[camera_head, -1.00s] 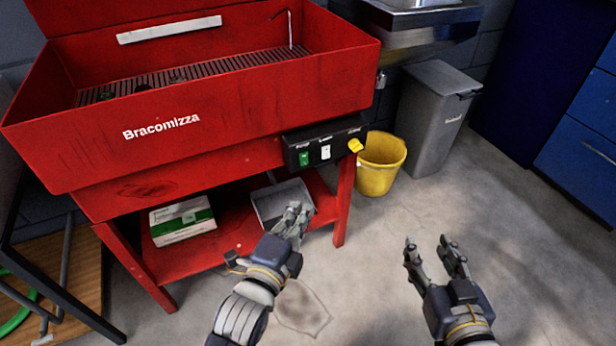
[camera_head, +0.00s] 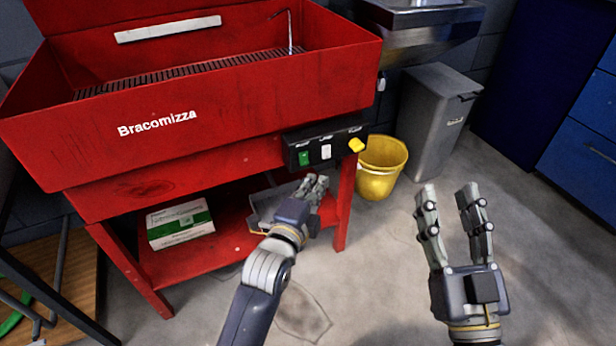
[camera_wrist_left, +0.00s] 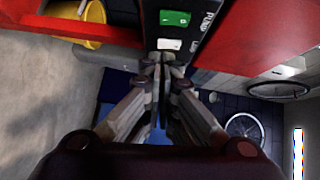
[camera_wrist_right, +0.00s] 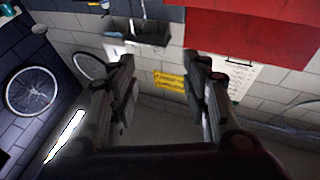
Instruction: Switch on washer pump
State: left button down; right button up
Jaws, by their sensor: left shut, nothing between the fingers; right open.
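The red parts washer (camera_head: 230,115) carries a black switch panel (camera_head: 290,140) at its right front. The panel has a green rocker switch (camera_head: 304,158), a white rocker switch (camera_head: 326,152) and a yellow knob (camera_head: 356,146). In the left wrist view the word PUMP stands beside the green switch (camera_wrist_left: 174,18); the white switch (camera_wrist_left: 168,44) is nearer the fingertips. My left gripper (camera_head: 317,181) is shut and empty, just below the panel; contact cannot be told. My right gripper (camera_head: 452,190) is open and empty, over the floor to the right.
A yellow bucket (camera_head: 380,170) and a grey bin (camera_head: 436,115) stand right of the washer. A white-green box (camera_head: 180,222) and a grey tray (camera_head: 262,208) are on the lower red shelf. The floor at the front right is clear.

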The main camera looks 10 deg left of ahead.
aim_at(304, 159)
pick_arm(q)
jog(key=w, duration=0.1)
jog(key=w+a+b, duration=0.1)
jog(key=w+a, duration=0.1)
jog(key=shift+w+a+f+b, duration=0.1)
jog(key=shift+w+f+b, duration=0.2)
jog(key=shift+w, duration=0.1)
pick_arm(e)
jog(key=s+r+t+y, duration=0.1)
jog(key=s+r+t, duration=0.3)
jog(key=s+r, duration=0.1)
jog(key=shift+d+r+t+y, duration=0.2)
jog(key=shift+r+t+y, duration=0.2)
jog(key=shift+r, duration=0.5)
